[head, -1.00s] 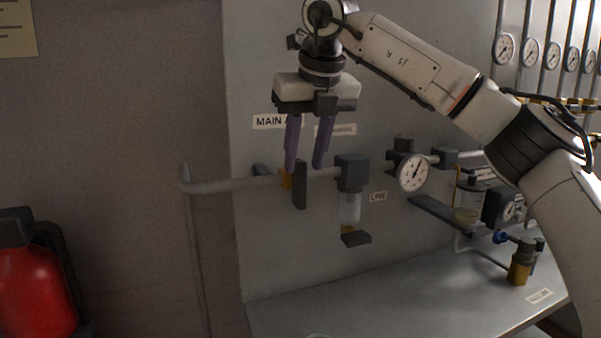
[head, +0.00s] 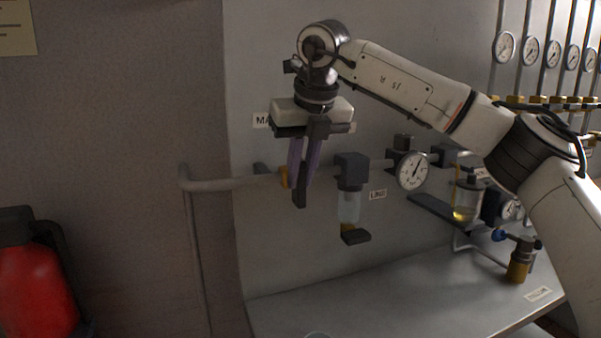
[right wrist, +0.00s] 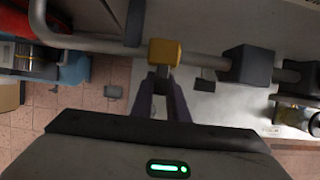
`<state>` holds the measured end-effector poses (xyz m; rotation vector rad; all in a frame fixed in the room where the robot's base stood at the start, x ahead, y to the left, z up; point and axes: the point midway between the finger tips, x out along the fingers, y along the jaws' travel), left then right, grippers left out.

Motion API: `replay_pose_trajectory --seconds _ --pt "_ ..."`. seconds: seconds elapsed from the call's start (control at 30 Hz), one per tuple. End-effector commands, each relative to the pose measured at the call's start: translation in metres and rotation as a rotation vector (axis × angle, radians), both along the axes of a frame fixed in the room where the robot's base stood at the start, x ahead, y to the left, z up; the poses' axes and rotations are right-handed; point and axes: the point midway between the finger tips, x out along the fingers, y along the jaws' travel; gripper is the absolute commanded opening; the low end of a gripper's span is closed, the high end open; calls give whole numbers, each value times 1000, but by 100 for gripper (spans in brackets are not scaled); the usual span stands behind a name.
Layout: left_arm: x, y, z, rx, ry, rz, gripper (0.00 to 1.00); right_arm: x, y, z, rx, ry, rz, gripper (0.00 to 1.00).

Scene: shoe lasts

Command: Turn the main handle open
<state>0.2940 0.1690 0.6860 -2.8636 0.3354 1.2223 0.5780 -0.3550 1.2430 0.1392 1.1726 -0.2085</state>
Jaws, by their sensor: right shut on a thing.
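The main handle (head: 300,198) is a dark flat lever that hangs down from the yellow valve body (head: 285,177) on the wall pipe. My right gripper (head: 302,182) comes from above, with its purple fingers shut on the handle. The handle's lower end shows below the fingertips. In the right wrist view, the yellow valve body (right wrist: 166,52) lies just beyond the fingertips (right wrist: 163,82), and most of the handle is hidden between them. My left gripper is in neither current view.
The pipe (head: 225,184) runs left to a bend and right to a filter bowl (head: 349,205) and a pressure gauge (head: 413,171), close to the right of my gripper. A grey bench (head: 400,290) lies below. A red extinguisher (head: 35,290) stands at the lower left.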

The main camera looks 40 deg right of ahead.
Motion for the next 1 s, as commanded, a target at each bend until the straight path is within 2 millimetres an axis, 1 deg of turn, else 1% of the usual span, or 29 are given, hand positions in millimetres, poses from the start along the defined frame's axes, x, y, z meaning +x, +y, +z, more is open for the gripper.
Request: replay_pose_trajectory --seconds 0.17,0.37,0.57,1.0 --pt "0 0 0 0 -1 0 31 0 1 0 -27 7 0 0" --pt "1 0 0 0 -2 0 31 1 4 0 -124 30 2 0" --pt "2 0 0 -1 -4 0 31 2 9 -1 -285 68 4 0" --pt "2 0 1 0 -5 0 31 4 17 -4 -695 164 1 0"
